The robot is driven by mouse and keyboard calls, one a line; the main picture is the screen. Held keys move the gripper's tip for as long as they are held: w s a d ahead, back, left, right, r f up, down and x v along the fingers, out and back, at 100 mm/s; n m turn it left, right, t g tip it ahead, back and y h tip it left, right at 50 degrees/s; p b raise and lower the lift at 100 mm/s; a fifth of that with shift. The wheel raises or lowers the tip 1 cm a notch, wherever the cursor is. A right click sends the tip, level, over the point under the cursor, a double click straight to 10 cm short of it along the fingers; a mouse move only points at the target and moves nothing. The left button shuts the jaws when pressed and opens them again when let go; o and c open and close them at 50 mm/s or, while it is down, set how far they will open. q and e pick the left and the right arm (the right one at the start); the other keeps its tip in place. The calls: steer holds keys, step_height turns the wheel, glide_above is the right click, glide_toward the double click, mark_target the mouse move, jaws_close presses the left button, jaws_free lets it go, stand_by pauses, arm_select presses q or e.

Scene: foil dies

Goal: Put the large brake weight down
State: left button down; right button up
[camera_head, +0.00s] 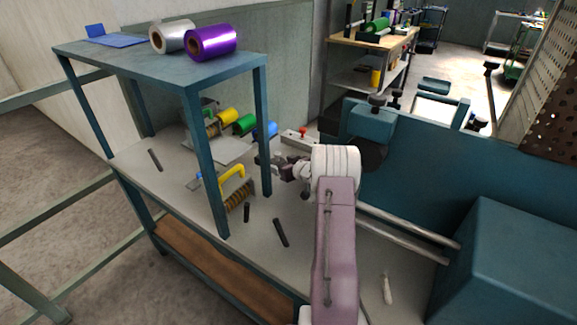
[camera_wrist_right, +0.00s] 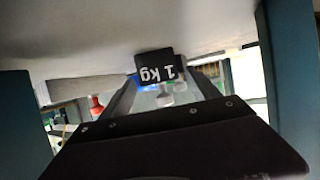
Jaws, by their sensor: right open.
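The large brake weight (camera_wrist_right: 155,68) is a dark block with a white "1 kg" label, upside down in the right wrist view. It appears to rest against the pale bench top, which fills the top of that view. My right gripper (camera_wrist_right: 163,90) is open, with its fingers pointing at the weight; whether they still touch it I cannot tell. In the head view my right gripper (camera_head: 272,162) is low over the bench beside the shelf leg, and the weight is hard to tell from the dark fingers there. My left gripper is not in view.
A blue shelf stand (camera_head: 160,68) carries a purple foil roll (camera_head: 213,42) and a silver one (camera_head: 170,38). A yellow-handled tool (camera_head: 232,173) and dark rods (camera_head: 281,232) lie on the bench (camera_head: 180,180). A teal machine (camera_head: 425,165) with metal rollers is at right.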

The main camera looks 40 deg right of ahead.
steer(key=p+v, duration=0.1)
steer(key=v, duration=0.8)
steer(key=shift+s+a+r, duration=0.1)
steer(key=shift+s+r, duration=0.05)
steer(key=shift+s, duration=0.15)
